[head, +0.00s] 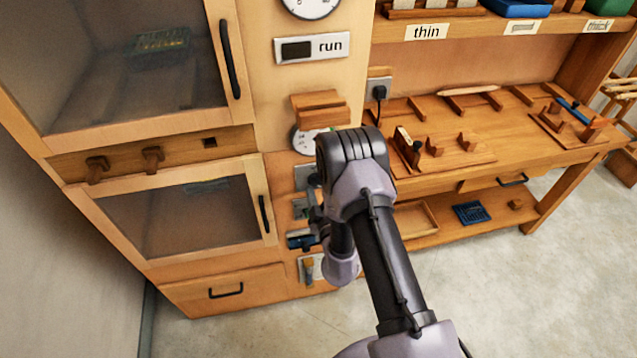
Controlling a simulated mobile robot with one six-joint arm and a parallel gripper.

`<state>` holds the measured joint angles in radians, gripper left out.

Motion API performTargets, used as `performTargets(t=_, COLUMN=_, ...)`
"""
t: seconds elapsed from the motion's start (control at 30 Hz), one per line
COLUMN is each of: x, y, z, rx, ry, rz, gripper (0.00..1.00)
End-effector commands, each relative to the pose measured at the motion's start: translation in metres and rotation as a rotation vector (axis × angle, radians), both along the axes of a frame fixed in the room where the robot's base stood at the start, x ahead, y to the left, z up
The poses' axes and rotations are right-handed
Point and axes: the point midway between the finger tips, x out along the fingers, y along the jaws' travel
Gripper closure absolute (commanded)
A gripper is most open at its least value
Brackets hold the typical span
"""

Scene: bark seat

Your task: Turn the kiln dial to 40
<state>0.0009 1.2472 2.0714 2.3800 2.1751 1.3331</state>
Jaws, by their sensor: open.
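A white round dial with small marks (303,138) shows on the kiln's front panel, below a wooden block (319,109) that juts out. My arm hides its right part, and I cannot read its setting. A second white dial face (311,5) is at the top edge, cut off by the picture. I cannot tell from the picture which one is the kiln dial. My gripper (299,240) is low in front of the panel, below the lower dial and apart from it. It looks open and empty, though my arm hides part of it.
A "run" display (311,47) sits above the wooden block. Small switch plates (303,176) and a lower plate (308,267) are near my gripper. Glass-doored cabinets (180,215) with black handles stand left. A workbench (460,150) with wooden fixtures stands right. The floor (520,290) at right is clear.

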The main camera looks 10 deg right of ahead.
Motion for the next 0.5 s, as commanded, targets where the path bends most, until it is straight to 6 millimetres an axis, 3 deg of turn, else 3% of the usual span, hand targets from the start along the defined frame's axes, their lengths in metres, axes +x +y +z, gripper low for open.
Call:
performTargets(t=0.1, x=0.0000, y=-0.0001, z=0.0001, rx=0.000, ry=0.000, rz=0.000, gripper=0.43)
performTargets(t=0.4, x=0.0000, y=-0.0001, z=0.0001, rx=0.000, ry=0.000, rz=0.000, gripper=1.00)
performTargets(t=0.5, x=0.0001, y=-0.0001, z=0.0001, rx=-0.002, ry=0.000, rz=0.000, gripper=1.00)
